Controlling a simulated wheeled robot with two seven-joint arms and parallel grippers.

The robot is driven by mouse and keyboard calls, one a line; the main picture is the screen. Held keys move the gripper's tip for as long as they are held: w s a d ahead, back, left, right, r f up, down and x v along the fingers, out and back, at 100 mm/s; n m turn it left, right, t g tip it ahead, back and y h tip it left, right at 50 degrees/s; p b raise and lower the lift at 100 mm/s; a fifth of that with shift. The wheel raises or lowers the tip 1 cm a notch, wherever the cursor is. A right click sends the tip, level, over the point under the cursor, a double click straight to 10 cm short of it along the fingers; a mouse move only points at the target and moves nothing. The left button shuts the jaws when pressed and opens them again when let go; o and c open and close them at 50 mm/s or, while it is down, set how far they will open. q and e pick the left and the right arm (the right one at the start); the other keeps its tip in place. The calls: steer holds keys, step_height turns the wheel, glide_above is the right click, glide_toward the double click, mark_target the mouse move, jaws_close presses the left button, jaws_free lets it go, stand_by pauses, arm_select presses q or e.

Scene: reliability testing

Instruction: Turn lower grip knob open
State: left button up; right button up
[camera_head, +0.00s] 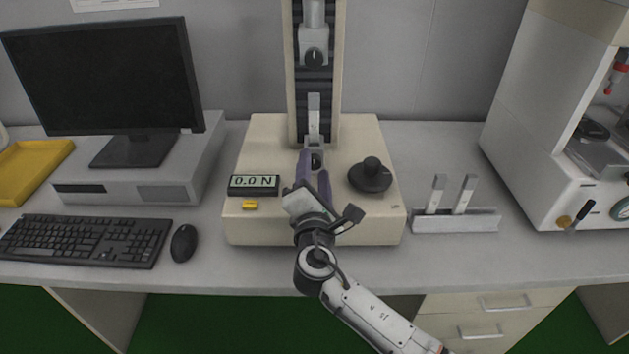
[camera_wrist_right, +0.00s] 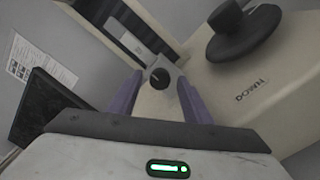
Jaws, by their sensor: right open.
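The lower grip knob (camera_wrist_right: 159,77) is a small round black knob on the front of the grey lower grip of the test machine. It also shows in the head view (camera_head: 316,160), partly framed by my fingers. My right gripper (camera_head: 315,170) reaches in from the front with purple fingers. In the right wrist view my right gripper (camera_wrist_right: 157,95) is open, one finger on each side of the grip, with the knob between and slightly beyond the fingertips. I cannot tell whether the fingers touch anything. My left gripper is not in view.
The cream test machine base (camera_head: 270,140) carries a force display (camera_head: 254,185) reading 0.0 N, a yellow button (camera_head: 250,205) and a black dial (camera_head: 370,176). An upper grip (camera_head: 314,45) hangs above. A specimen rack (camera_head: 455,221) stands right. A keyboard (camera_head: 85,240) and mouse (camera_head: 184,243) lie left.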

steer(key=s, duration=0.9)
steer(key=shift+s, duration=0.4)
